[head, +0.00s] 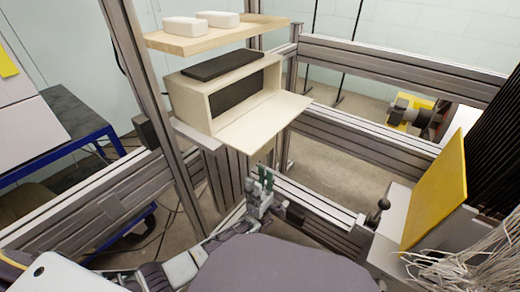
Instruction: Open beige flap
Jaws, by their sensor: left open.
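The beige box (191,105) stands on a support to the left of centre in the head view. Its beige flap (262,124) is swung down and sticks out toward the right, about level. The box's front is uncovered and a dark interior (240,90) shows. My left gripper (263,177) is below the flap, near the grey rail, with its greenish fingers pointing up. It is open, with nothing seen between the fingers, and looks apart from the flap. My right gripper is not in view.
A wooden shelf (218,36) with two white blocks is above the box. Metal posts and rails (320,205) frame the area. A yellow panel (437,190), a black-knobbed lever (383,205) and loose pale threads (470,265) are at the right.

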